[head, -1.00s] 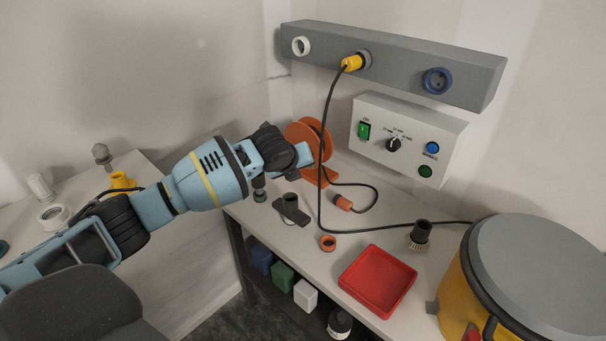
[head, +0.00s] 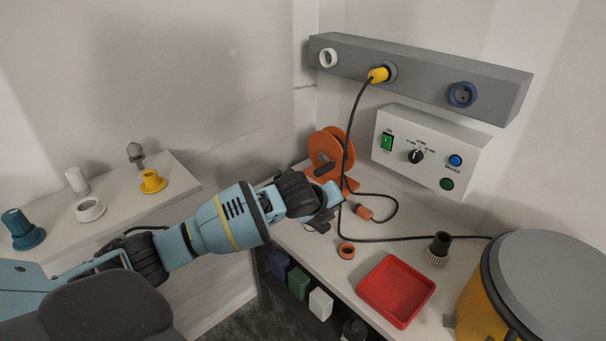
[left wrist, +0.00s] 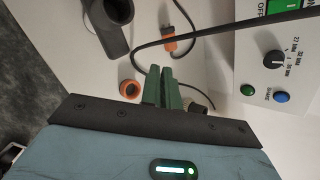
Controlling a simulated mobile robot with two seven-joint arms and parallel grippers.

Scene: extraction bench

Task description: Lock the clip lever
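I cannot pick out the clip lever for certain. The yellow drum (head: 478,306) with a grey lid (head: 555,275) stands at the right edge of the head view. A small grey tab (head: 449,320) sticks out from its left side. My left gripper (head: 328,205) is over the bench's left part, in front of the orange reel, far from the drum. In the left wrist view its green fingers (left wrist: 163,90) are together with nothing visible between them. My right gripper is in neither view.
A red tray (head: 396,292), an orange ring (head: 346,251), a dark round brush (head: 439,247) and a black cable with an orange connector (head: 364,212) lie on the bench. The orange reel (head: 326,158) stands behind. A control box (head: 432,150) is on the wall.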

